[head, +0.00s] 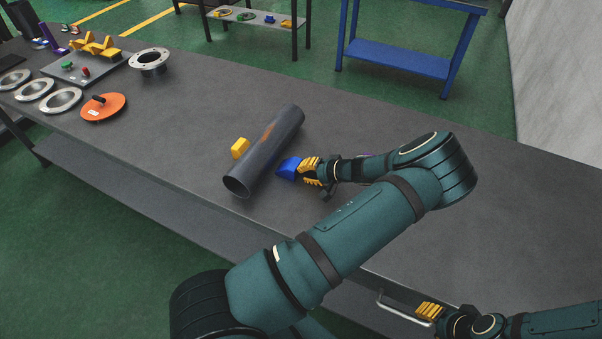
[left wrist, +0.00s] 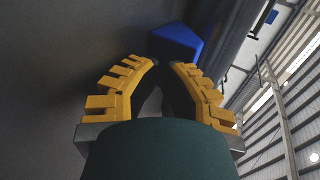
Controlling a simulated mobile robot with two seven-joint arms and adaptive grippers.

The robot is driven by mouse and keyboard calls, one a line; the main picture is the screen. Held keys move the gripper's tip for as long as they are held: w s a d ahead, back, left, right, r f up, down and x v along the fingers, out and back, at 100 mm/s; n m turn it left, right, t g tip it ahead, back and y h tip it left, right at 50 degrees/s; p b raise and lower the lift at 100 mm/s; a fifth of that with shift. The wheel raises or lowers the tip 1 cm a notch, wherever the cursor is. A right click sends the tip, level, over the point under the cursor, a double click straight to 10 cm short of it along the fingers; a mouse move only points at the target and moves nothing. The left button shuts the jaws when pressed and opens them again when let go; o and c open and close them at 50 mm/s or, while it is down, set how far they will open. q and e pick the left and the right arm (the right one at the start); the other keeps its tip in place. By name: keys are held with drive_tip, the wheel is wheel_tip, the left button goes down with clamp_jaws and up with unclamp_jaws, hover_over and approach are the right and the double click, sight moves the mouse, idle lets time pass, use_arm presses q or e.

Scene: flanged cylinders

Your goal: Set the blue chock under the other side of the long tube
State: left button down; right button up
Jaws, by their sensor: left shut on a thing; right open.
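The long dark grey tube (head: 266,150) lies on the grey table, its open end toward the front left. A yellow chock (head: 240,148) sits against its left side. The blue chock (head: 288,168) is at the tube's right side, very close to it; I cannot tell whether they touch. My left gripper (head: 311,171) is shut on the blue chock from the right. In the left wrist view the blue chock (left wrist: 176,42) is at the yellow fingertips (left wrist: 163,64). My right gripper (head: 430,311) is open and empty near the table's front edge.
An orange disc (head: 103,107), metal rings (head: 61,101), a flanged cylinder (head: 149,62) and a grey board (head: 82,68) with yellow parts (head: 95,45) are at the table's left. A blue bench (head: 400,57) stands beyond.

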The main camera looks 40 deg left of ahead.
use_arm(q)
drive_tip(key=shift+s+a, duration=0.25)
drive_tip(key=shift+a, duration=0.85)
drive_tip(key=shift+d, duration=0.15)
drive_tip(key=shift+f+v, duration=0.25)
drive_tip(key=shift+v, duration=1.25)
drive_tip(key=shift+w+d, duration=0.1)
drive_tip(key=shift+d, duration=0.05)
drive_tip(key=v, duration=1.2)
